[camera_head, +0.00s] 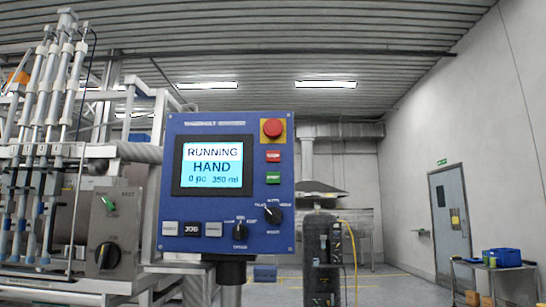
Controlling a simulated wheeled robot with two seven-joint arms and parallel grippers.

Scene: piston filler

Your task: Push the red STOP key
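The blue control panel (215,190) stands upright in the middle of the head view. A small red key (273,156) sits on its right side, directly above a green key (273,178); its lettering is too small to read surely. Above it is a large round red button (272,128) on a yellow square plate. The lit screen (213,166) reads "RUNNING", "HAND", "0 pc 350 ml". Neither of my grippers is in view. Nothing covers the red key.
Black rotary knobs (273,211) and a row of small keys (189,229) sit low on the panel. Filler machinery (50,150) stands at the left. A dark cylinder (319,255) and a cart (497,270) stand at the right. The space before the panel looks clear.

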